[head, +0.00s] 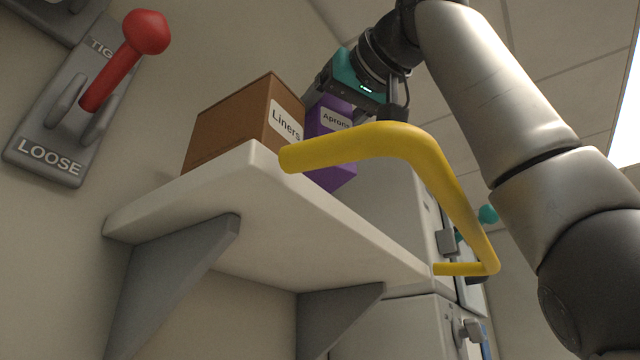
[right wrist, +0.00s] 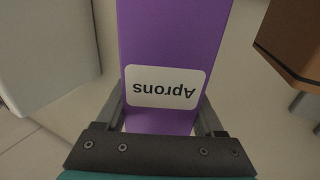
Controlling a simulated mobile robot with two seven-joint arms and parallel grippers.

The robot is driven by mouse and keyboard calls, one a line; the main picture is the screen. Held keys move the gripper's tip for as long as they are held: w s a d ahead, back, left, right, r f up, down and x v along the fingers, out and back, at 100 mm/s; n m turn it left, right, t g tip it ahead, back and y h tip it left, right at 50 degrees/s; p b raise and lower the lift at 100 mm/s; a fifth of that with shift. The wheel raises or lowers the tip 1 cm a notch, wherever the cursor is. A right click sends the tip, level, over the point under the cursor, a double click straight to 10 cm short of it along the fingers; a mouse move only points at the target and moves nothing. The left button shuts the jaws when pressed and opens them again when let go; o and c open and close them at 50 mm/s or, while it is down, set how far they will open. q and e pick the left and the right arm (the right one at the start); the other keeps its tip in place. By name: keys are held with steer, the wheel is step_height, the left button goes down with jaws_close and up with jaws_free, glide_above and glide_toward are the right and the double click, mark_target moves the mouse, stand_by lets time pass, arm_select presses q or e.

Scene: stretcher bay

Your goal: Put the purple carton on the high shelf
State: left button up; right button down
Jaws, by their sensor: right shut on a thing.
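The purple carton (head: 337,174), labelled "Aprons", is upright in the head view, just right of the brown carton. It also fills the middle of the right wrist view (right wrist: 175,45). My right gripper (head: 357,94) is shut on its upper part, with a finger on either side. The high shelf (head: 205,195) is a pale board on grey brackets. The carton shows above the shelf's edge; its base is partly hidden, and I cannot tell whether it rests on the board. My left gripper is not in view.
A brown "Liners" carton (head: 232,122) stands on the shelf. A yellow bent rail (head: 437,180) runs along the shelf's near side, close to my right arm. Grey cabinets (head: 405,325) stand behind. A red-knobbed lever (head: 124,60) is on the wall at left.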

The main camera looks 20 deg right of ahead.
mark_target(314, 172)
steer(key=shift+f, duration=3)
steer(key=shift+f+b, duration=0.6)
steer(key=shift+f, duration=0.05)
jaws_free()
steer(key=shift+w, duration=0.1)
